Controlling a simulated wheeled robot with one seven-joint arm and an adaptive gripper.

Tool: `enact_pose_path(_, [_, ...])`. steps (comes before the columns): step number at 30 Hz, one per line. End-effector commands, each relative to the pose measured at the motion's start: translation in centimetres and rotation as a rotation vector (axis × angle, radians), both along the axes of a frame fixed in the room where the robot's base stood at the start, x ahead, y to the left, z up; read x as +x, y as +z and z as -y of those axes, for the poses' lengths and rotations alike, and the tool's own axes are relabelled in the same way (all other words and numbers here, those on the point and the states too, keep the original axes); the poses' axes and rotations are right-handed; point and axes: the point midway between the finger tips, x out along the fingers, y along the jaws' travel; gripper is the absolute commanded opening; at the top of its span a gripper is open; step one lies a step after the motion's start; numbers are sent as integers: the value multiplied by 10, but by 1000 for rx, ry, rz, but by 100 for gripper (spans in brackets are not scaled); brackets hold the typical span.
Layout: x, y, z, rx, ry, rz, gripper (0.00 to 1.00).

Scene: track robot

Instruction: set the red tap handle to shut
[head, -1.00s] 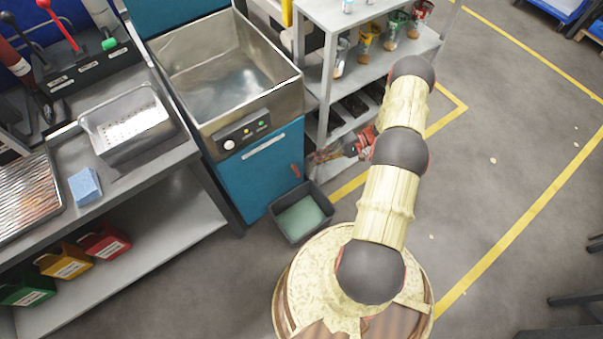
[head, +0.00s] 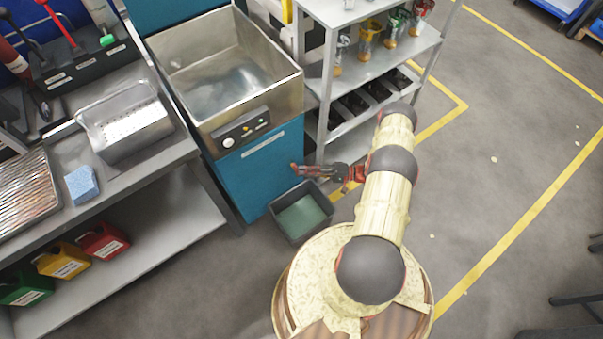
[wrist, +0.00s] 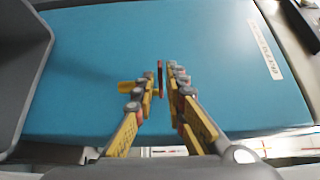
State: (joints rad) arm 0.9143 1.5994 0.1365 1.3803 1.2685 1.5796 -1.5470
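The red tap handle (head: 294,168) is on the front of the blue cabinet under the steel basin, near its right edge. My gripper (head: 305,171) is right at it, and its fingers partly hide the handle in the head view. In the wrist view, the handle (wrist: 160,74) is a thin red bar seen nearly edge-on between the two fingertips of my gripper (wrist: 161,76). A narrow gap seems to show on each side of it, so the fingers look open around it. A brass-coloured tap part (wrist: 128,87) shows beside the left finger.
A dark bin (head: 301,213) with greenish contents stands on the floor below the tap; its wall (wrist: 22,75) fills the left of the wrist view. A grey shelf rack (head: 322,100) with cups stands close behind my gripper. A workbench is at left.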

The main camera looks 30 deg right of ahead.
Motion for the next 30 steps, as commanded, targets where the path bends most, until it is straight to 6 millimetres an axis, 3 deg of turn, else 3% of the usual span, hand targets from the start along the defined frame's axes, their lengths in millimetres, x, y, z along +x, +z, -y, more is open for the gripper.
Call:
enact_pose_path(4, [8,-1,-11,-1,1,-1,13])
enact_pose_path(14, [10,0,-14,-1,0,-1,13])
enact_pose_path(21, [10,0,-14,-1,0,-1,0])
enact_pose_path(30, [10,0,-14,-1,0,-2,0])
